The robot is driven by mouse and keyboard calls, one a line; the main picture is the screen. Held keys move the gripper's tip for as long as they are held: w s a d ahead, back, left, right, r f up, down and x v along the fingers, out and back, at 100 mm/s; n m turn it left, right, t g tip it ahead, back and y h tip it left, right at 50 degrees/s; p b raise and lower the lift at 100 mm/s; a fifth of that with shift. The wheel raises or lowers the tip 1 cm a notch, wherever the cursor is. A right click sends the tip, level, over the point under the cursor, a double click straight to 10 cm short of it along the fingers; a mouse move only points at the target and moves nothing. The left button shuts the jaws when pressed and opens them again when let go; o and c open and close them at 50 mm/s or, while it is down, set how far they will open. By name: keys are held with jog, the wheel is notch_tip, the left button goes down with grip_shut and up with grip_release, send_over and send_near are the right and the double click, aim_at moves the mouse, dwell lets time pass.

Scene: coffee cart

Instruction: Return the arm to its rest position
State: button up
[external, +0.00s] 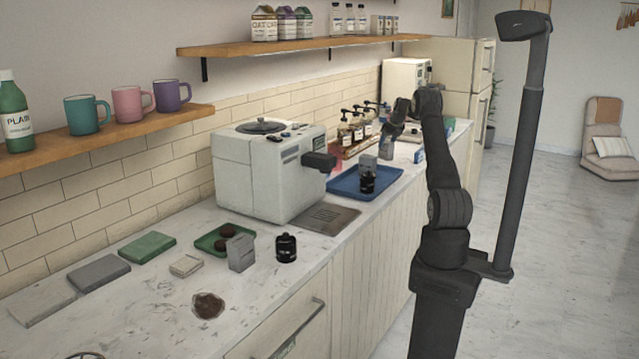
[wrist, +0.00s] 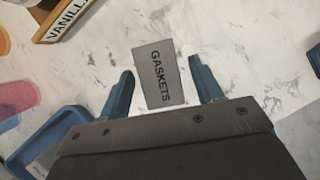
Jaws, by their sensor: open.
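My gripper (external: 392,128) is raised over the far part of the counter in the external view, beyond the blue tray, with the arm bent at the elbow. In the wrist view my gripper (wrist: 160,67) has its two blue fingers spread apart. A grey block labelled GASKETS (wrist: 158,72) shows in the gap between them against the white counter. The fingers show no contact with it. I cannot tell how far below the fingers it is.
The blue tray (external: 345,185) holds a black jar (external: 368,181) and a grey block (external: 368,162). A white machine (external: 250,178) stands nearer on the counter, and syrup bottles (external: 350,132) stand by the wall. A dark post (external: 522,160) rises beside my arm. A shelf (external: 300,45) hangs above.

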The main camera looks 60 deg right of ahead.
aim_at(385, 147)
jog(key=x, duration=0.3)
jog(key=shift+f, duration=0.2)
notch_tip(385, 147, up, 4)
jog(key=shift+r, duration=0.15)
jog(key=s+r, duration=0.8)
jog(key=s, duration=0.3)
jog(key=w+a+r+n+y, duration=0.1)
jog(key=w+a+r+n, duration=0.25)
jog(key=w+a, duration=0.7)
jog(key=w+a+r+n+y, duration=0.1)
jog(key=w+a+r+n, duration=0.2)
jog(key=w+a+r, duration=0.7)
jog(key=w+a+r+n+y, duration=0.1)
jog(key=a+n, duration=0.1)
jog(key=a, duration=1.4)
jog(key=w+a+r+n+y, duration=0.1)
jog(key=a+r+n, duration=0.1)
jog(key=a, duration=1.4)
jog(key=shift+r+n+g+y, duration=0.3)
jog(key=shift+n, duration=0.45)
